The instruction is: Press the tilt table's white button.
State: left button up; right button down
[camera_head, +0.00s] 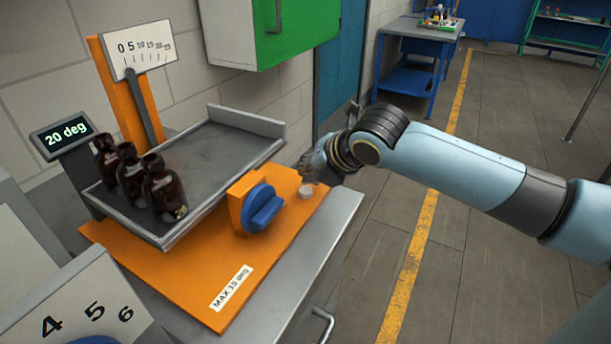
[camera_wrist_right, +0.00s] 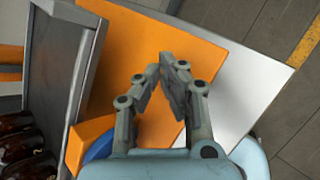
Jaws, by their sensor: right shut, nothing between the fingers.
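The tilt table's orange base (camera_head: 150,262) carries a tilted grey tray (camera_head: 215,150) and a blue knob (camera_head: 262,208) on an orange block. The small white button (camera_head: 306,191) sits on the base, right of the knob. My right gripper (camera_head: 308,174) is shut and empty, close to the button on its far side in the head view; I cannot tell whether it touches. In the right wrist view my shut fingers (camera_wrist_right: 174,62) point over the orange base (camera_wrist_right: 145,40), and the button is not visible there. My left gripper is not in view.
Three amber bottles (camera_head: 130,178) stand at the tray's lower left end. A display (camera_head: 65,132) reads 20 deg, and a scale plate (camera_head: 140,50) stands behind. A green cabinet (camera_head: 290,30) hangs on the wall. Bare grey worktop (camera_head: 318,240) lies right of the base.

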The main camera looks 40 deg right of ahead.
aim_at(309, 188)
jog(key=shift+f, duration=0.45)
jog(key=shift+f+b, duration=0.45)
dwell(0.7)
dwell(0.3)
jog(key=shift+r+p, duration=0.9)
jog(key=shift+p, duration=0.05)
notch_tip(309, 188, up, 5)
jog(key=p, duration=0.5)
jog(key=shift+r, duration=0.1)
